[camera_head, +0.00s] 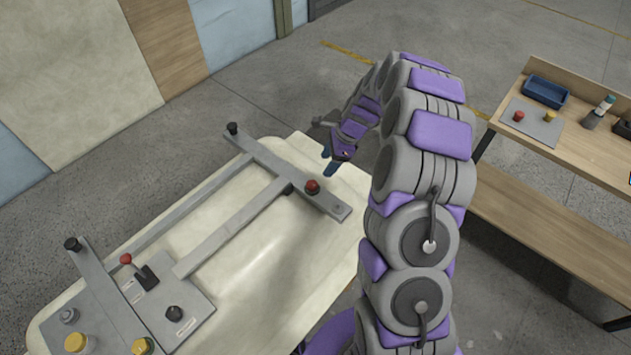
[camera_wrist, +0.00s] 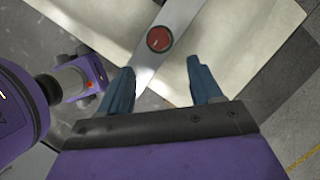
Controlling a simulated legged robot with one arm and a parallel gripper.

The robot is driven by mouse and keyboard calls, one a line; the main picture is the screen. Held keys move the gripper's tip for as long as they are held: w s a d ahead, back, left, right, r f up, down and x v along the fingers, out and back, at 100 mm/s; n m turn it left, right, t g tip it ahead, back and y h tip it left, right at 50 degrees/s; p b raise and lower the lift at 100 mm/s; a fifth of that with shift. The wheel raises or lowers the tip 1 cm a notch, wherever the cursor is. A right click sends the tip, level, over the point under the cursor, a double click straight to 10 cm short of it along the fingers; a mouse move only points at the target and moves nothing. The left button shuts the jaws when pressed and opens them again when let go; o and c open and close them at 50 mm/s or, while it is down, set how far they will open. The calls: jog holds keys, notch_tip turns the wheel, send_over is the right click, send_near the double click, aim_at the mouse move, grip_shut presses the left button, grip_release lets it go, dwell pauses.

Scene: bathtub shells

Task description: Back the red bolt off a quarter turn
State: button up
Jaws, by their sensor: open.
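The red bolt (camera_head: 312,187) stands on a grey metal bar of the frame (camera_head: 240,222), near the bar's right end. In the wrist view the red bolt (camera_wrist: 159,39) shows as a round red head in a dark ring, beyond my fingertips and between their lines. My gripper (camera_head: 333,167) is above and a little to the right of the bolt in the head view. In the wrist view my gripper's (camera_wrist: 160,75) two blue fingers are apart with nothing between them. The fingers are not touching the bolt.
The frame lies on a pale bathtub shell (camera_head: 250,265). A red-knobbed lever (camera_head: 126,258), yellow caps (camera_head: 75,342) and black knobs (camera_head: 72,244) stand at lower left. A wooden bench (camera_head: 590,150) with a blue tray (camera_head: 546,91) and another red knob (camera_head: 518,116) is at right.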

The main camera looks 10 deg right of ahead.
aim_at(313, 183)
jog(key=b+x, duration=0.1)
jog(key=x, duration=0.8)
jog(key=shift+s+a+f+b, duration=0.1)
jog(key=shift+a+f+b, duration=0.05)
jog(key=shift+a+b, duration=0.15)
jog(key=shift+f, duration=0.45)
jog(key=shift+c, duration=0.2)
jog(key=c, duration=1)
